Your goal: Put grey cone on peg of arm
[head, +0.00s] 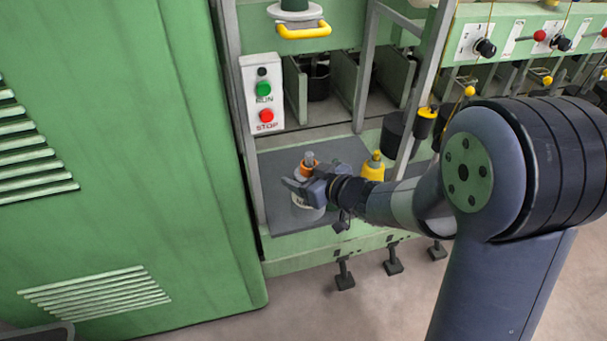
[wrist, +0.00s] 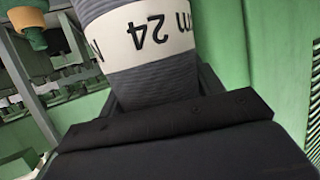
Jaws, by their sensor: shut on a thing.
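The grey cone (wrist: 150,80) fills the upper middle of the wrist view. It has fine grey stripes and a white band with black lettering that reads upside down. My gripper (head: 307,188) is shut on the cone, over the grey plate; the cone's pale lower part (head: 303,204) shows below the fingers in the head view. I cannot tell whether it touches the plate. An orange collar with a grey tip (head: 308,167) shows just above or behind my gripper. I cannot clearly make out the arm's peg.
A yellow cone (head: 373,168) stands right of my gripper, close to my forearm. A RUN/STOP panel (head: 263,95) and a grey post stand to the left, beside a large green cabinet (head: 120,150). A yellow handle (head: 304,30) juts out above. Pedals (head: 344,275) sit below.

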